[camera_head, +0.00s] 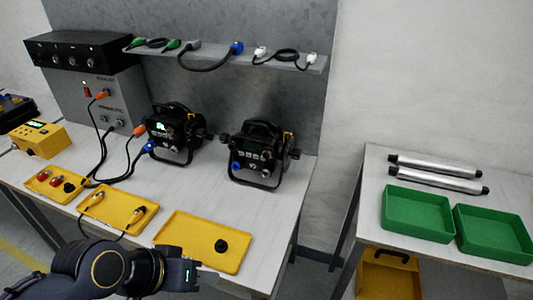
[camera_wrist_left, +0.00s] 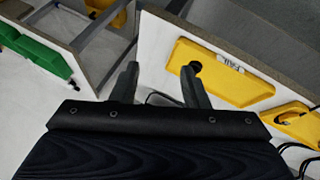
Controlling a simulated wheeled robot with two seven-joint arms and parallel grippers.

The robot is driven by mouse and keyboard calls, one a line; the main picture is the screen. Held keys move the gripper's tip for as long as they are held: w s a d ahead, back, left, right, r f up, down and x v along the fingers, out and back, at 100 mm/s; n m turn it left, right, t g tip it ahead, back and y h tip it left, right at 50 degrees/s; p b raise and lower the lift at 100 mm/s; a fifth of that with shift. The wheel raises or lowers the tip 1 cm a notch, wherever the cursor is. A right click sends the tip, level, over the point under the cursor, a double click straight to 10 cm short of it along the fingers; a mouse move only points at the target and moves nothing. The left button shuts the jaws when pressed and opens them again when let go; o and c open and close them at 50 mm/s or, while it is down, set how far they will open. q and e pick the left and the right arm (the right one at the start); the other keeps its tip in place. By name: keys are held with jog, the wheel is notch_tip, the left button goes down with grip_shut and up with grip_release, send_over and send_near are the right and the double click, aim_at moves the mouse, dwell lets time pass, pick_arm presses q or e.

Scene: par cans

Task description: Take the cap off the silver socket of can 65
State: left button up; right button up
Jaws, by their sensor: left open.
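Two black par cans stand on the bench: a left can (camera_head: 175,132) with a lit green display and a right can (camera_head: 262,155). I cannot read a number 65 on either. The right can has a blue socket (camera_head: 236,166) and small silver round parts (camera_head: 266,154) on its face; whether a cap covers one is too small to tell. My left gripper (camera_head: 207,277) is at the bench's front edge, apart from both cans. Its two fingers (camera_wrist_left: 160,70) are spread and empty in the left wrist view. My right gripper does not show.
Yellow trays line the bench front; the right tray (camera_head: 175,240) holds a black round piece (camera_head: 221,245). A shelf (camera_head: 215,55) holds cables. A side table has green trays (camera_head: 417,231) and silver tubes (camera_head: 435,179).

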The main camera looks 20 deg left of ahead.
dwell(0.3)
pick_arm(q)
jog(key=shift+o, duration=1.5)
jog(key=shift+w+f, duration=0.15)
jog(key=shift+w, duration=0.25)
jog(key=w+f+m+t+y+b, duration=0.1)
jog(key=w+t+b, duration=0.5)
jog(key=w, duration=0.8)
jog(key=w+d+f+m+t+y+b, duration=0.1)
jog(key=w+t+b, duration=0.5)
jog(key=w, duration=0.8)
jog(key=shift+w+d+m+y+b, duration=0.25)
jog(key=shift+w+m+y+b, duration=0.1)
jog(key=shift+b, duration=0.2)
jog(key=shift+f, duration=0.1)
